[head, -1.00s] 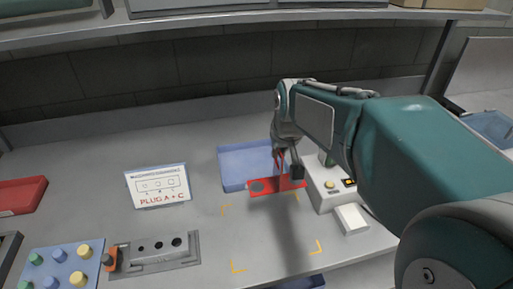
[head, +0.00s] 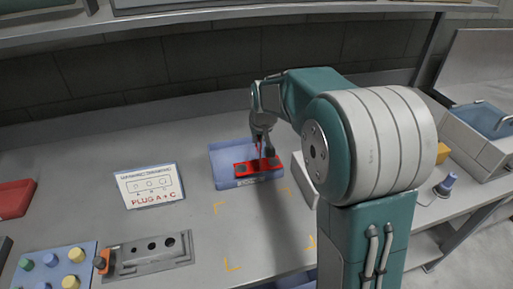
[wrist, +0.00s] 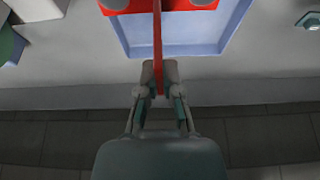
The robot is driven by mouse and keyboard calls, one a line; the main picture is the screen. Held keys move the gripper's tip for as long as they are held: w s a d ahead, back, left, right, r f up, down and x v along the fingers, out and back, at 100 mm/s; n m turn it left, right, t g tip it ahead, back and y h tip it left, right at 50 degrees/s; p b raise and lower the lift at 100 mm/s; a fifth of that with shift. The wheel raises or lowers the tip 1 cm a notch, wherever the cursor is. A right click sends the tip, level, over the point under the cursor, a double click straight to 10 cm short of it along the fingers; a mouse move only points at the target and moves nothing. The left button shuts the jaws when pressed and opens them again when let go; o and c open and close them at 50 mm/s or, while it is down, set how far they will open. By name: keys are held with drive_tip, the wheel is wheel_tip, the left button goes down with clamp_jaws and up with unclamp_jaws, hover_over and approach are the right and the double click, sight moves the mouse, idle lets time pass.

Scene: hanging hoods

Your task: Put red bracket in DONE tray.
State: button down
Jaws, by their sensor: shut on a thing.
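The red bracket (head: 243,169) is a flat plate with dark round holes and an upright fin. It is over the blue tray (head: 219,156), with its right end near the tray's right side. My gripper (head: 264,150) is shut on the fin from above. In the wrist view, the fingers (wrist: 158,75) pinch the fin, and the red plate (wrist: 175,5) extends out of the picture above the tray floor (wrist: 190,38). The tray's front label is too small to read. I cannot tell whether the bracket touches the tray.
A sign reading "PLUG A + C" (head: 149,185) stands left of the tray. A grey block with holes (head: 150,254) and a blue board with pegs (head: 52,270) are at front left. A red tray (head: 14,198) is far left. A shelf (head: 200,20) runs above.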

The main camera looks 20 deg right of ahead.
sight(256, 148)
drive_tip(key=w+f, duration=0.2)
drive_tip(key=shift+w+d+f, duration=0.15)
drive_tip(key=shift+w+f, duration=0.05)
drive_tip(key=shift+f, duration=1.65)
drive_tip(key=c, duration=0.8)
unclamp_jaws()
drive_tip(key=shift+f, duration=0.15)
